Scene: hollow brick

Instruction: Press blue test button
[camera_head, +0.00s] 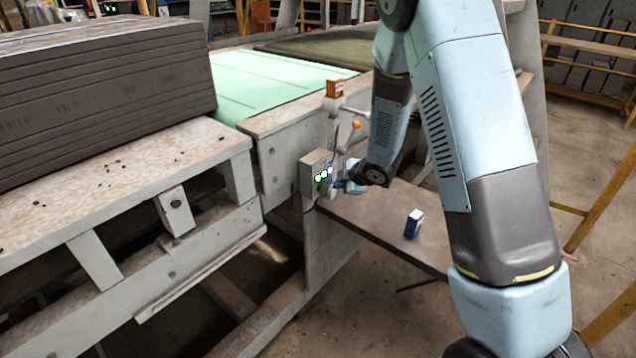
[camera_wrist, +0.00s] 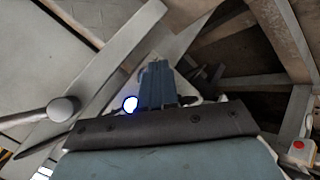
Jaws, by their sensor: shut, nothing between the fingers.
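A small grey control box (camera_head: 313,172) is fixed to the front of the machine frame in the head view. My gripper (camera_head: 340,186) is close to the box's right side. In the wrist view, my gripper (camera_wrist: 157,72) is shut and empty, with its blue fingers together. A glowing white disc with a blue rim (camera_wrist: 130,104), which looks like the blue button, shows just left of the fingers. Whether the fingertips touch anything cannot be told.
A lever with an orange knob (camera_head: 356,124) and an orange box (camera_head: 334,88) stand above the control box. A blue-and-white carton (camera_head: 414,224) sits on the dark shelf (camera_head: 375,217). A red button (camera_wrist: 298,145) shows at lower right. A round-knobbed lever (camera_wrist: 62,108) is at left.

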